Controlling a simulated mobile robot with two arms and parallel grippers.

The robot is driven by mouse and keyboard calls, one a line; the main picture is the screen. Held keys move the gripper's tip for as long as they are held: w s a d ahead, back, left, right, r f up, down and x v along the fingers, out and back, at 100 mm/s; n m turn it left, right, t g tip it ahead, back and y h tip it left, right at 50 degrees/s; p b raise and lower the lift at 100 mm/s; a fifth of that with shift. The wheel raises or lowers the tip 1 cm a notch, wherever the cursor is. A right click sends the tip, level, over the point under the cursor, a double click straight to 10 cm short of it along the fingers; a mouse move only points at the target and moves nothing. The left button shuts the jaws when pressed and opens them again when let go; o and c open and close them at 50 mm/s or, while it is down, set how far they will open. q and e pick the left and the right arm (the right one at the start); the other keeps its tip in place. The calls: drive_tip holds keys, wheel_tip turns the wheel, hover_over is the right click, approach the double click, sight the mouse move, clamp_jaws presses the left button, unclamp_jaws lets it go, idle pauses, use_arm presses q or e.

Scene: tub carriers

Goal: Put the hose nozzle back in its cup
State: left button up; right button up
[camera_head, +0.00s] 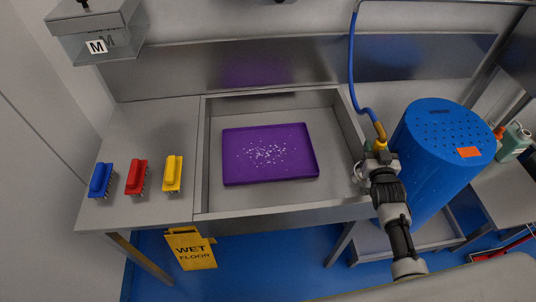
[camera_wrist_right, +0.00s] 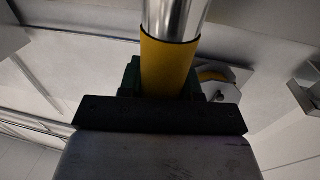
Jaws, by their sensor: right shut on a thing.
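The hose nozzle (camera_head: 380,145) is at the end of a blue hose (camera_head: 352,60) that hangs from above, at the right side of the sink. My right gripper (camera_head: 379,157) is shut on its yellow part. In the right wrist view the yellow nozzle grip (camera_wrist_right: 168,70) stands between my fingers (camera_wrist_right: 162,88), with a shiny metal tube above it. A pale round piece with a yellow band (camera_wrist_right: 213,76) shows beside it in that view; it may be the cup, but I cannot tell. My left gripper is not in view.
A purple tray (camera_head: 226,170) with white specks lies in the sink (camera_head: 210,195). A large blue drum (camera_head: 430,155) is close to the right of my gripper. A yellow wet-floor sign (camera_head: 190,250) is below.

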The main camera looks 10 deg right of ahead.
drive_tip(key=o, duration=1)
drive_tip(key=shift+s+f, duration=0.1)
drive_tip(key=shift+f, duration=0.15)
drive_tip(key=s+a+b, duration=0.2)
drive_tip(key=s, duration=0.8)
drive_tip(key=shift+s+r+b, duration=0.15)
drive_tip(key=shift+s+b, duration=0.1)
drive_tip(key=shift+b, duration=0.15)
